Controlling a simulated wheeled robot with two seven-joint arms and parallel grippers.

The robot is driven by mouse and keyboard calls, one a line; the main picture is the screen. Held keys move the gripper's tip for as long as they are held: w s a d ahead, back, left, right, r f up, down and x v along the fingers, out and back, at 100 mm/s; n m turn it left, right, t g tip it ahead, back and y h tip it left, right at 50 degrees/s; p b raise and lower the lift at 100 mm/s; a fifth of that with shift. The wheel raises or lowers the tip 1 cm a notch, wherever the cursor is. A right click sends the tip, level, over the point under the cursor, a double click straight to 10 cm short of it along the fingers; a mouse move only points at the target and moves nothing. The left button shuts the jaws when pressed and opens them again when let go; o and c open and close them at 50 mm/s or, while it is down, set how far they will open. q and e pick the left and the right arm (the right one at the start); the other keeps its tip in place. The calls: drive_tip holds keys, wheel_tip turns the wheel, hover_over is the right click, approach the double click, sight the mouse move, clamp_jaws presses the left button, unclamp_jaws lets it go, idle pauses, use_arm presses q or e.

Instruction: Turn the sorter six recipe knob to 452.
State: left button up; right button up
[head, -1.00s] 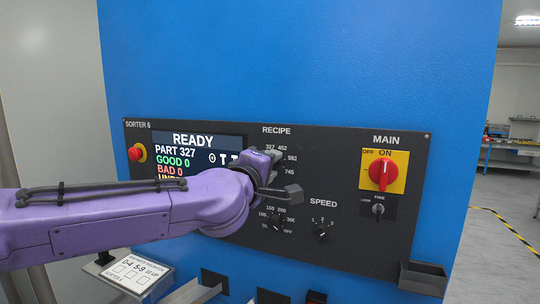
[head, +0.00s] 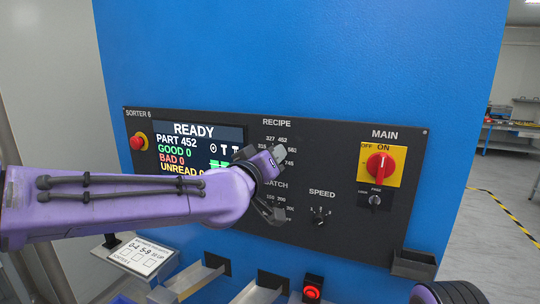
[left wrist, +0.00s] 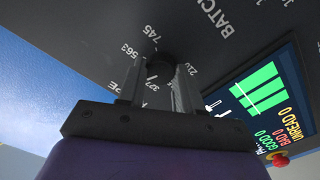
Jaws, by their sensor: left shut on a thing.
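The black sorter six panel (head: 345,205) is on a blue cabinet. My left gripper (head: 276,180) is at the recipe dial, one finger above the other in the head view. It hides the knob and part of the dial's numbers there. The left wrist view shows the dark round recipe knob (left wrist: 158,64) between the two fingers of my left gripper (left wrist: 160,82), which is shut on it. The knob's pointer is hidden. The screen (head: 185,148) reads READY and PART 452. My right gripper is not in view.
A red main switch (head: 379,167) on a yellow plate and a speed knob (head: 320,214) are to the right. A red emergency button (head: 137,142) is at the left. Chutes (head: 190,287) and a red button (head: 312,291) are below.

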use_arm(q)
drive_tip(key=shift+m, duration=0.3)
drive_tip(key=o, duration=1)
drive_tip(key=shift+o, duration=0.2)
drive_tip(key=b+v, duration=0.1)
drive_tip(key=v, duration=0.9)
drive_tip(key=shift+s+a, duration=0.15)
